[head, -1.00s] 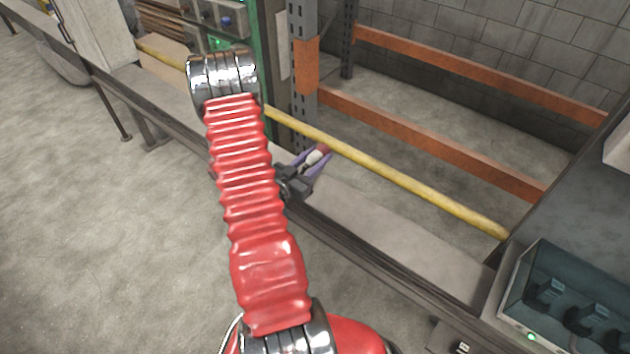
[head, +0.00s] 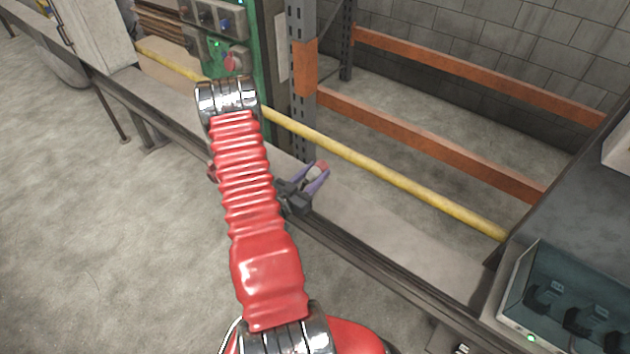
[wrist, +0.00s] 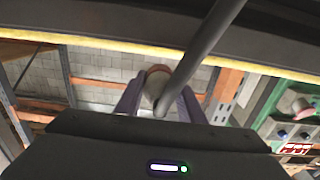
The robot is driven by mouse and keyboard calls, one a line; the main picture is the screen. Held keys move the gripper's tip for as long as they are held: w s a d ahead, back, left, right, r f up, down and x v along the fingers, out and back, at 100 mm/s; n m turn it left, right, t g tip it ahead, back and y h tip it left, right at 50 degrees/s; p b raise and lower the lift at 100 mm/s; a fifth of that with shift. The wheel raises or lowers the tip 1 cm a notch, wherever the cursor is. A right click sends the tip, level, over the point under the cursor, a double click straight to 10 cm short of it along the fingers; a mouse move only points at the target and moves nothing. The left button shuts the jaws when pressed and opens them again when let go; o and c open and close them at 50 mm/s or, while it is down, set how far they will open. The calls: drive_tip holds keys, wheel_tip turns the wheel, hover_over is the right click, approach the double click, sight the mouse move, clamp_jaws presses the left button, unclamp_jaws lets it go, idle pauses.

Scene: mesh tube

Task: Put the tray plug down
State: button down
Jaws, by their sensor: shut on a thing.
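My gripper (head: 312,178) has two purple fingers shut on the tray plug (head: 321,166), whose reddish end shows at the fingertips in the head view. In the wrist view the plug (wrist: 156,82) is a pale body with a reddish-brown end between the fingers (wrist: 157,98). A thick dark grey band, perhaps a cable, crosses in front of it there. In the head view the gripper is over the long grey ledge (head: 380,228), on the near side of the yellow rail. I cannot tell whether the plug touches the ledge.
A teal-lined tray (head: 515,310) with several black plug-like pieces stands at the lower right. The yellow rail (head: 400,180) runs along the ledge. A grey upright with an orange section (head: 303,68) and a green panel (head: 262,60) stand behind. The ledge right of my gripper is clear.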

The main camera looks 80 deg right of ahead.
drive_tip(key=shift+f, duration=1.5)
drive_tip(key=shift+f, duration=0.6)
drive_tip(key=c, duration=1.2)
unclamp_jaws()
drive_tip(key=shift+r, duration=0.1)
drive_tip(key=shift+r, duration=0.45)
drive_tip(key=v, duration=1.2)
